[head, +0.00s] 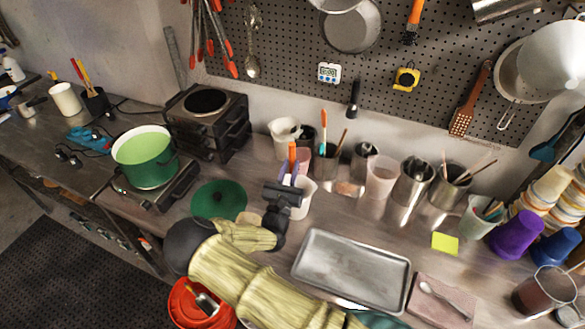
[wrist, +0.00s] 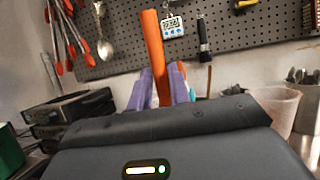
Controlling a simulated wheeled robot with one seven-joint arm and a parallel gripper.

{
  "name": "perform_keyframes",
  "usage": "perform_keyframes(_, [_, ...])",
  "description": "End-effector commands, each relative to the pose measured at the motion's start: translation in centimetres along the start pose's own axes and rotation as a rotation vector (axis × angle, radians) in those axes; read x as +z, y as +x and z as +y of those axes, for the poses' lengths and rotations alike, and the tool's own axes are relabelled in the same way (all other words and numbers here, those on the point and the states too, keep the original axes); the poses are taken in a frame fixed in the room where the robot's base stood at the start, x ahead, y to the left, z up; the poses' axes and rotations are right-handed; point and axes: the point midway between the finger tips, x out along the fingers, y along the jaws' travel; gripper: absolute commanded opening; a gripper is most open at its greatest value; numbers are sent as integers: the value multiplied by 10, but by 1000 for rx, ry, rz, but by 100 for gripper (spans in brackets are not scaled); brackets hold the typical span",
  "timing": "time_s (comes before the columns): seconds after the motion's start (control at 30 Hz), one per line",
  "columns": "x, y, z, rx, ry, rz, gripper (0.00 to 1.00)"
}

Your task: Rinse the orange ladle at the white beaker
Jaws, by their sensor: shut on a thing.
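The orange ladle shows as an upright orange handle (head: 292,152) in the head view and also in the wrist view (wrist: 153,48). My gripper (head: 291,177) is shut on this handle, its purple fingers on either side of it in the wrist view (wrist: 158,88). The ladle's bowl is hidden below the gripper. A white beaker (head: 304,202) stands right behind and below my gripper in the head view, partly covered by it. Whether the bowl is inside the beaker or beside it, I cannot tell.
A white pitcher (head: 284,131) and several tool-filled metal cups (head: 414,186) stand along the wall. A green lid (head: 219,200) lies left of the beaker, a green pot (head: 147,165) farther left. A metal tray (head: 352,272) lies to the front right.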

Motion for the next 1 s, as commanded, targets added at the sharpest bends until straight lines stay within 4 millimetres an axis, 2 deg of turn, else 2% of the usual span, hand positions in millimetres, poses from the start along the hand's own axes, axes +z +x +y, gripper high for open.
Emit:
perform_keyframes(0.37, [1,-1,2,1,1,0,0])
perform_keyframes(1.0, [-3,8,-11,1,1,-1,0])
